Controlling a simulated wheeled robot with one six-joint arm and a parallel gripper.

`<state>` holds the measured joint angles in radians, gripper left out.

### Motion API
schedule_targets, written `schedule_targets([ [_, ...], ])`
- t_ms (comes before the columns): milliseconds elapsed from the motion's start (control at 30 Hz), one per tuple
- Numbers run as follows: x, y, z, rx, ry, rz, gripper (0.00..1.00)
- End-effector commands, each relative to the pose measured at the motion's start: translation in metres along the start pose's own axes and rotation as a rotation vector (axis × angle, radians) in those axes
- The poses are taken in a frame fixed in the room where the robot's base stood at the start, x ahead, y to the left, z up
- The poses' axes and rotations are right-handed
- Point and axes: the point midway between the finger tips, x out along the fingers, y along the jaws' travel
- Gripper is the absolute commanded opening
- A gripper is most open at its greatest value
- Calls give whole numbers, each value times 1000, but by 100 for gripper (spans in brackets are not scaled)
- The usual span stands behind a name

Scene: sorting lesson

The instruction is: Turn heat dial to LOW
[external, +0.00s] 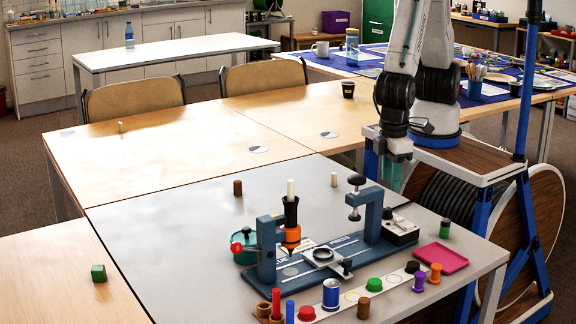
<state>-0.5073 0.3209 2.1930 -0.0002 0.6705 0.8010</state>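A blue-grey press stand (268,250) with lettering on its base plate stands on the grey table. A small black and white box (399,229) sits at the right end of the base, with a small dark knob on it. I cannot read which knob is the heat dial or where it points. My gripper (390,176) hangs down with teal fingers above and behind the box, apart from it. The fingers are small and partly hidden by the stand, so their opening is unclear.
A black and orange tool (291,225) stands in the press beside a teal bowl (245,240). A pink tray (440,258) lies at the right. A white strip with coloured pegs and a blue can (331,294) line the front. The grey table's left side is mostly clear.

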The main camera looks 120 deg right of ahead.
Motion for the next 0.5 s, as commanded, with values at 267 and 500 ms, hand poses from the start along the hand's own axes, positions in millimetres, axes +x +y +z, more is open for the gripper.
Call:
schedule_targets([
  [267, 10, -6, -7, 102, 27, -31, 36],
  [500, 49, -7, -8, 100, 26, -31, 36],
])
